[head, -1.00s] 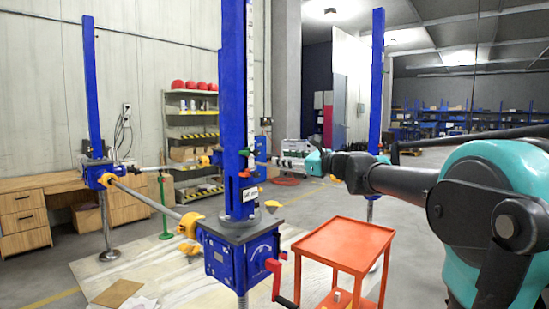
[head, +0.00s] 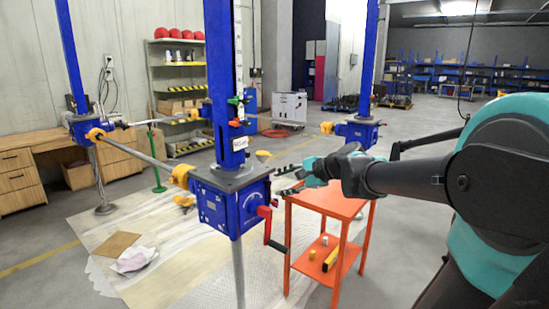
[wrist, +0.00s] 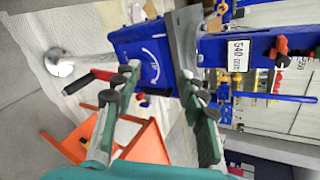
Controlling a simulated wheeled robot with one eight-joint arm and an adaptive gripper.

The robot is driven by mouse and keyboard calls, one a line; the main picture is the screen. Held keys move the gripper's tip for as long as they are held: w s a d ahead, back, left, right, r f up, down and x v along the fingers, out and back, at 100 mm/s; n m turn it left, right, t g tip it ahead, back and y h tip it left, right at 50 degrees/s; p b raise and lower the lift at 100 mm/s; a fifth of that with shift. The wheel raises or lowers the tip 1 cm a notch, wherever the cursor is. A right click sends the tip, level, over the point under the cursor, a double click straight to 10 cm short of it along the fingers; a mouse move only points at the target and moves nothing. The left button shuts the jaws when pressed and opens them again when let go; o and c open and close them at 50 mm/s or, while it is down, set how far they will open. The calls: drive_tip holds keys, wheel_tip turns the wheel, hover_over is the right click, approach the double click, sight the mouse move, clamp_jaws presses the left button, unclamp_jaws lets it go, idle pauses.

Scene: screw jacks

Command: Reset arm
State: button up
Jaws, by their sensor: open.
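My arm reaches in from the right in the head view. My gripper (head: 287,180) is held above the left part of the orange cart, just right of the nearest screw jack's blue gearbox (head: 240,205). In the wrist view my gripper (wrist: 165,100) has its two green fingers apart, with nothing between them.
The orange cart (head: 335,203) stands under my gripper, with small yellow items (head: 331,258) on its lower shelf. Further blue jacks (head: 80,125) (head: 360,130) are joined by shafts. A wooden desk (head: 20,180) and shelf rack (head: 178,80) line the wall. Open floor lies at the right.

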drive_tip(key=s+d+f+n+g+h, duration=0.1)
drive_tip(key=s+d+f+n+h, duration=0.4)
drive_tip(key=f, duration=0.8)
drive_tip(key=s+d+f+n+g+h, duration=0.2)
drive_tip(key=s+d+f+n+h, duration=0.2)
drive_tip(key=s+d+f+n, duration=0.3)
drive_tip(key=s+d+f, duration=0.4)
drive_tip(key=s+f, duration=0.2)
drive_tip(key=s, duration=0.2)
drive_tip(key=shift+d+f+n+h, duration=0.2)
drive_tip(key=shift+n+h, duration=0.1)
drive_tip(key=shift+h, duration=0.1)
drive_tip(key=shift+w+a, duration=0.15)
drive_tip(key=shift+c, duration=0.4)
